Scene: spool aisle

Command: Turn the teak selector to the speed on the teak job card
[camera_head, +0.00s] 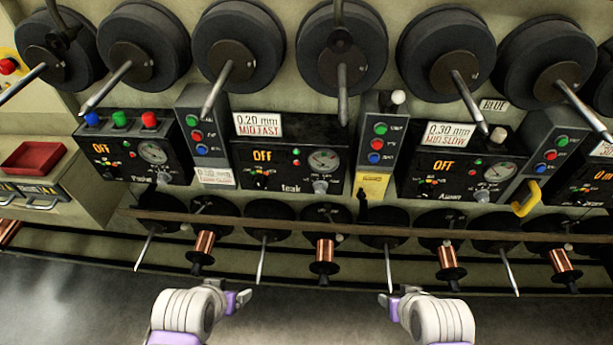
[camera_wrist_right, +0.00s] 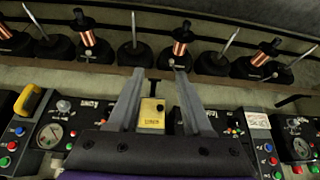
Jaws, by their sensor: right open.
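The black teak panel (camera_head: 300,160) is mid-frame in the head view, with a dial, an orange "OFF" and small coloured lights. Its grey selector knob (camera_head: 320,187) is at the lower right of the panel. The white job card (camera_head: 257,124) above its left part reads "0.20 mm MID FAST". My left gripper (camera_head: 232,293) is low in the head view, short of the panel; its jaw gap is unclear. My right gripper (camera_head: 393,294) is low, right of the teak knob. In the right wrist view my right gripper (camera_wrist_right: 160,70) is open and empty, its fingers partly covering the panels.
A "0.30 mm MID SLOW" card (camera_head: 448,134) tops the right panel (camera_head: 455,170). A rail (camera_head: 310,222) with spindles and copper spools (camera_head: 324,254) runs between my grippers and the panels. Large dark spools (camera_head: 342,50) hang above.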

